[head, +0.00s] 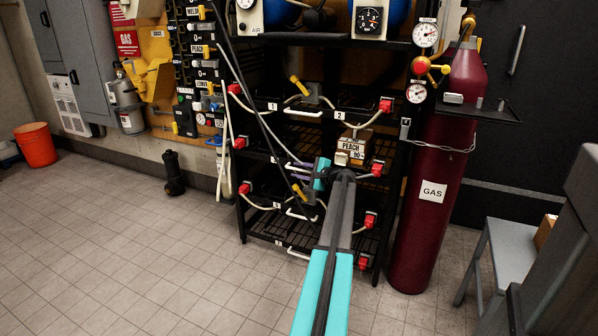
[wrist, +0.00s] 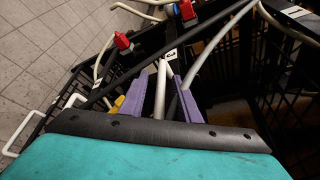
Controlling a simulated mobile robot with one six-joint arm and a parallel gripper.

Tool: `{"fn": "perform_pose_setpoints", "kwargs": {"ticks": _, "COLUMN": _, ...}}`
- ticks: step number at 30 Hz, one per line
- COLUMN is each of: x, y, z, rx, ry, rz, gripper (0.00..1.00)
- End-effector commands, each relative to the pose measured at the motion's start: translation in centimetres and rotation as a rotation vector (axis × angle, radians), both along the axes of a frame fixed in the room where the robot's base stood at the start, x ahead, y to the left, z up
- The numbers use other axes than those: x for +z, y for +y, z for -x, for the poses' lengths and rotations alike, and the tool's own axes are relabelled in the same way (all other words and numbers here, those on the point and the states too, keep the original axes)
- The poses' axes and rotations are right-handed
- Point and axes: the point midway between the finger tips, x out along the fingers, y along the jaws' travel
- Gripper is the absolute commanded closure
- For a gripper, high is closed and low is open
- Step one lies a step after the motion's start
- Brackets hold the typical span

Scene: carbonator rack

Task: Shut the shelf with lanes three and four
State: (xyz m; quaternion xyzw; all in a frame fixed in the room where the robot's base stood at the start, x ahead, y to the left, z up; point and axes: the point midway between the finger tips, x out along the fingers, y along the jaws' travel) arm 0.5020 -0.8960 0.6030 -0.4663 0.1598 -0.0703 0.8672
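The shelf with lanes three and four (head: 262,156) is the middle level of the black rack, with a small number plate at its left front. How far it stands out from the rack I cannot tell. A box marked PEACH (head: 352,147) sits at its right side. My gripper (head: 300,168) is at the front of this shelf, its teal body hiding part of the edge. In the wrist view my gripper's purple fingers (wrist: 158,100) stand apart, with a white bar (wrist: 161,88), apparently the shelf handle, between them. A gap shows beside the bar.
The shelf with lanes one and two (head: 328,120) is above, and another with a white handle (head: 300,214) is below. Hoses with red connectors (head: 385,105) cross the rack front. A red gas cylinder (head: 437,180) stands at right.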

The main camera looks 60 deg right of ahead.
Motion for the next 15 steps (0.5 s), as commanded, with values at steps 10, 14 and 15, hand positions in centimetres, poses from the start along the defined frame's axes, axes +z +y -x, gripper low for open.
{"fn": "perform_pose_setpoints", "kwargs": {"ticks": 10, "x": 0.1, "y": 0.1, "z": 0.6, "rx": -0.002, "ry": 0.001, "rz": 0.000, "gripper": 0.70}}
{"fn": "perform_pose_setpoints", "kwargs": {"ticks": 14, "x": 0.4, "y": 0.5, "z": 1.7, "rx": -0.002, "ry": 0.001, "rz": 0.000, "gripper": 0.70}}
{"fn": "perform_pose_setpoints", "kwargs": {"ticks": 15, "x": 0.5, "y": 0.6, "z": 2.1, "rx": -0.002, "ry": 0.001, "rz": 0.000, "gripper": 0.70}}
